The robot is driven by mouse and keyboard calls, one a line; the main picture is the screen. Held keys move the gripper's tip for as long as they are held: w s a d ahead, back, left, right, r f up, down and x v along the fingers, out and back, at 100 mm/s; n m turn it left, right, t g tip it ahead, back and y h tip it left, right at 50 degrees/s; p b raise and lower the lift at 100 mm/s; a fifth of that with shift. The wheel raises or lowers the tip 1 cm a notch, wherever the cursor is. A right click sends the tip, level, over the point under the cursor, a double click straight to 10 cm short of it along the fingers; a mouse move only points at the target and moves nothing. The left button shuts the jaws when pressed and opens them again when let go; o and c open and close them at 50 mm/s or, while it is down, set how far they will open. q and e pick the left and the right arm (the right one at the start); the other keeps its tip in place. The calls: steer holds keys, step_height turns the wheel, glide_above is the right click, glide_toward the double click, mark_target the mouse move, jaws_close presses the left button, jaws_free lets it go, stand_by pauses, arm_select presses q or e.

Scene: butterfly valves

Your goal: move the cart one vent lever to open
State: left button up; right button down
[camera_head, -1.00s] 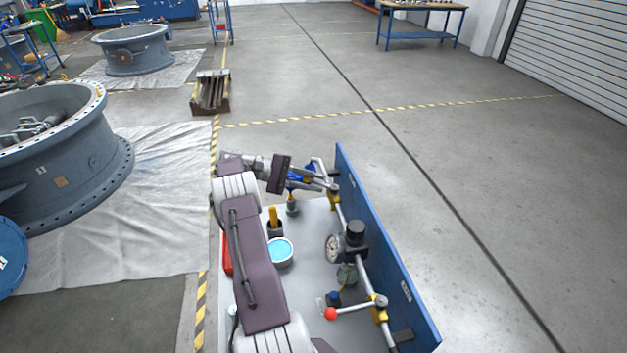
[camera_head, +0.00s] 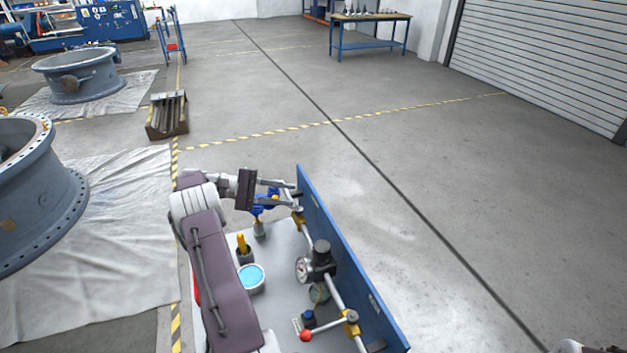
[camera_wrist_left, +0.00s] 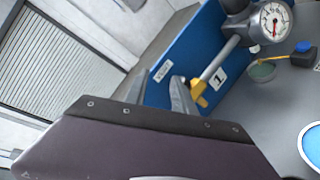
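The cart (camera_head: 278,302) stands below me, with a grey top and an upright blue panel (camera_head: 345,255). A pipe with gauge and valves runs along the panel. At its near end a lever with a red ball (camera_head: 305,336) sticks out leftward from a yellow fitting (camera_head: 351,324). Another yellow fitting (camera_head: 298,217) is at the far end; it also shows in the left wrist view (camera_wrist_left: 199,91) beside a "1" label. My left gripper (camera_head: 290,194) is at this far end, its fingers apart. I cannot tell whether the fingers touch anything.
A pressure gauge (camera_head: 304,268) and a blue-filled cup (camera_head: 251,278) are on the cart. Large grey valve rings (camera_head: 40,205) stand on sheeting to the left. A ribbed block (camera_head: 167,115) lies beyond the cart. The floor right of the panel is clear.

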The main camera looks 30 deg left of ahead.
arm_select(q)
steer(key=w+d+r+p, duration=0.2)
steer(key=d+r, duration=0.3)
steer(key=d, duration=0.4)
steer(key=shift+w+d+r+p, duration=0.25)
steer(key=shift+d+r+p, duration=0.1)
steer(key=shift+p, duration=0.4)
steer(key=shift+c, duration=0.3)
